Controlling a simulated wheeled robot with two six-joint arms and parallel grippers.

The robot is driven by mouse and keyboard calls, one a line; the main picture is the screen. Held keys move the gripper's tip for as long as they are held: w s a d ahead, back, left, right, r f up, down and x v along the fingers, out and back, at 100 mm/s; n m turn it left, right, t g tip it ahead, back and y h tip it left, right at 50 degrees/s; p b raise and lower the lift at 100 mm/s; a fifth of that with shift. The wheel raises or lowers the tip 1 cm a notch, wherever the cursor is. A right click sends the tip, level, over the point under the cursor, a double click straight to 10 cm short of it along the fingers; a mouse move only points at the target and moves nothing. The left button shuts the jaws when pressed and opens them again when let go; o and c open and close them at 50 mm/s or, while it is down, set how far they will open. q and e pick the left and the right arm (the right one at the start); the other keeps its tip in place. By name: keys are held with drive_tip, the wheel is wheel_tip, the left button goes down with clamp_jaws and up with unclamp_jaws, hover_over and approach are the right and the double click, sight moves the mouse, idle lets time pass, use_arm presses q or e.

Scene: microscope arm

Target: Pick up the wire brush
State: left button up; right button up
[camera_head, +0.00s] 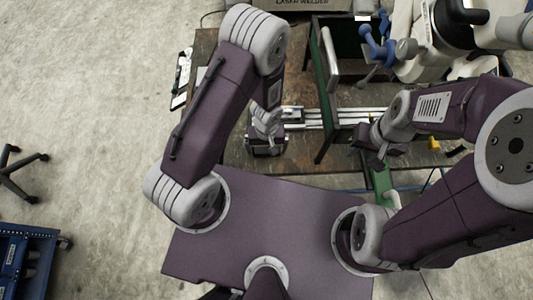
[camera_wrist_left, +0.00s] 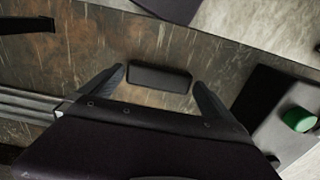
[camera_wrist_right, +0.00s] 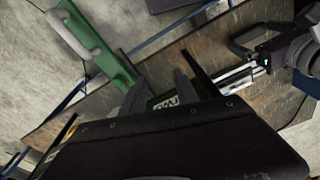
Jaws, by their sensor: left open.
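A dark rounded block (camera_wrist_left: 160,78) lies flat on the worn brown tabletop between the fingers of my left gripper (camera_wrist_left: 158,88). It may be the wire brush, but no bristles show and I cannot tell for sure. The left gripper is open, and its fingers stand on either side of the block. I cannot tell whether they touch it. In the head view my left gripper (camera_head: 265,148) is low over the table, left of the silver rails.
Silver rails (camera_head: 330,117) run across the table. A blue-knobbed device (camera_head: 375,45) and white machine parts are at the back right. A green piece with a grey handle (camera_wrist_right: 75,32) shows in the right wrist view.

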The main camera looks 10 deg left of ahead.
use_arm(q)
wheel_tip(320, 180, down, 2)
drive_tip(key=shift+f+b, duration=0.25)
drive_tip(key=shift+b, duration=0.3)
drive_tip(key=shift+w+r, duration=0.1)
drive_tip(key=shift+r, duration=0.1)
drive_tip(key=shift+c, duration=0.7)
drive_tip(key=c, duration=1)
drive_tip(key=shift+r+p, duration=0.1)
drive_tip(key=shift+p, duration=0.2)
